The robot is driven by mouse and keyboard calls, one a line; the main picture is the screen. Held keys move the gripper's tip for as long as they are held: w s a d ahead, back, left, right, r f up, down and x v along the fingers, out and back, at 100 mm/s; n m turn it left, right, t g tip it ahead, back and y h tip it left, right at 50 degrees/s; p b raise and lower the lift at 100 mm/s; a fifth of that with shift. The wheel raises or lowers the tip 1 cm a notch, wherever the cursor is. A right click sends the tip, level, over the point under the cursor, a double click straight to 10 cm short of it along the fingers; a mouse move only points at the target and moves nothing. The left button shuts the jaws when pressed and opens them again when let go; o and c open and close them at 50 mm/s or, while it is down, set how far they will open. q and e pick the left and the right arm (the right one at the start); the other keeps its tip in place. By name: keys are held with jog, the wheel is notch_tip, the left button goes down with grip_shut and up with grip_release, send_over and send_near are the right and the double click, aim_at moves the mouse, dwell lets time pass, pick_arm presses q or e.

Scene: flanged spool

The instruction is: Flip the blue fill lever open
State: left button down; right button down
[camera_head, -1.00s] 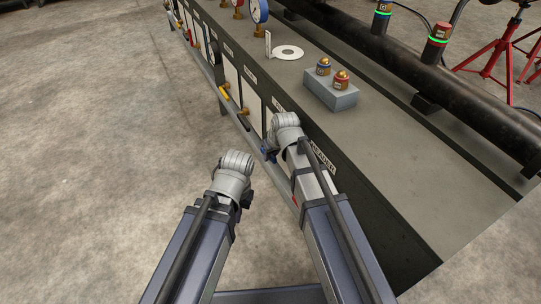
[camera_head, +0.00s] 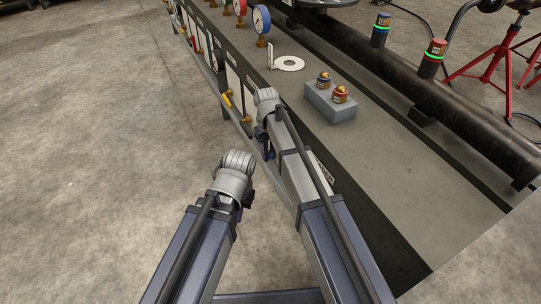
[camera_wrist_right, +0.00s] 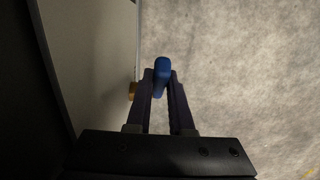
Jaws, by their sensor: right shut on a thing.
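The blue fill lever (camera_wrist_right: 161,68) stands between the fingertips of my right gripper (camera_wrist_right: 161,82) in the right wrist view. The two dark fingers are shut on the lever, and its rounded end sticks out beyond them. In the head view a small bit of blue (camera_head: 270,155) shows beside my right forearm, low on the front of the bench. My right wrist hides most of that spot. My left arm hangs over the floor to the left of the bench front, and its fingers are hidden below the wrist.
The long bench (camera_head: 390,180) runs along the right. A yellow lever (camera_head: 228,98) sits farther along the front. The floor (camera_head: 100,130) at left is clear.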

jog(key=shift+w+a+r+g, duration=0.3)
jog(key=shift+w+g, duration=0.25)
jog(key=shift+g, duration=0.15)
jog(key=shift+h, duration=0.3)
jog(key=c, duration=0.8)
grip_release()
jog(key=p+v, duration=0.7)
jog(key=shift+r+p, duration=0.4)
jog(key=shift+w, duration=0.15)
